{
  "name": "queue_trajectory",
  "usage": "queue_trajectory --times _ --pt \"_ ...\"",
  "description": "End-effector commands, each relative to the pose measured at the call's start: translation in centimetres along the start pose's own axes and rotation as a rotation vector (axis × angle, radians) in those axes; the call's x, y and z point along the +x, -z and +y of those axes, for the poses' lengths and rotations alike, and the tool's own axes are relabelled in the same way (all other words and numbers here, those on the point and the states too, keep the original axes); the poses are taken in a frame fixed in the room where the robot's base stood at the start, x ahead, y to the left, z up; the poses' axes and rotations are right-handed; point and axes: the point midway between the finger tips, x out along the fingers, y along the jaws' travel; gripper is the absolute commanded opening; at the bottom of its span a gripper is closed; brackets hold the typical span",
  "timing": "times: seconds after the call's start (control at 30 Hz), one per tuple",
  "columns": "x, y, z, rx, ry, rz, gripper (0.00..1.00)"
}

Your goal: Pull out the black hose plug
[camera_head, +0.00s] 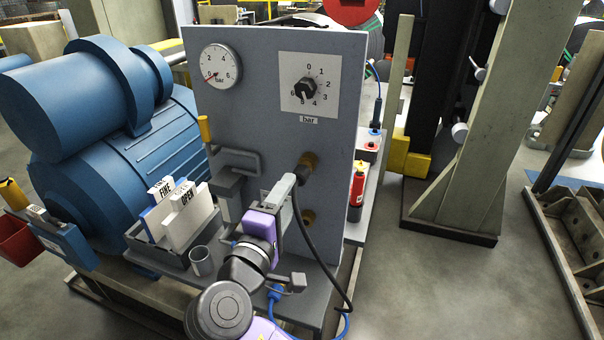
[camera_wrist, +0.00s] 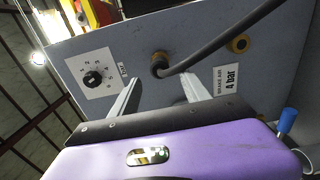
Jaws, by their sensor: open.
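The black hose plug (camera_wrist: 160,66) sits in the upper brass socket (camera_head: 309,160) of the grey panel (camera_head: 265,130). Its black hose (camera_head: 318,255) droops down past the shelf's right side. In the wrist view the hose (camera_wrist: 215,45) runs off to the upper right. My gripper (camera_wrist: 160,80) is open in front of the panel, with one finger to each side of the plug's line. The fingers look short of closing around it; I cannot tell whether they touch it. In the head view my gripper (camera_head: 292,182) partly hides the plug.
A second brass socket (camera_wrist: 239,43) is empty, beside a "BRAKE AIR 4 bar" label (camera_wrist: 230,77). The panel has a dial knob (camera_head: 305,89) and a gauge (camera_head: 221,66). A grey bracket (camera_head: 232,175), sign holder (camera_head: 175,238) and cup (camera_head: 202,261) stand left of my gripper.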

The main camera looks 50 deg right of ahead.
Motion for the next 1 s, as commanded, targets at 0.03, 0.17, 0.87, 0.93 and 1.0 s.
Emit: queue_trajectory --times 0.03,0.17,0.87,0.93,1.0 --pt "0.5 -0.1 -0.1 0.001 -0.001 -0.003 0.55" --pt "2.0 -0.1 -0.2 0.002 0.000 -0.003 0.55" --pt "8.5 0.0 0.0 0.000 0.000 -0.001 0.55" --pt "8.5 0.0 0.0 0.000 0.000 -0.001 0.55" --pt "8.5 0.0 0.0 0.001 0.000 -0.001 0.55"
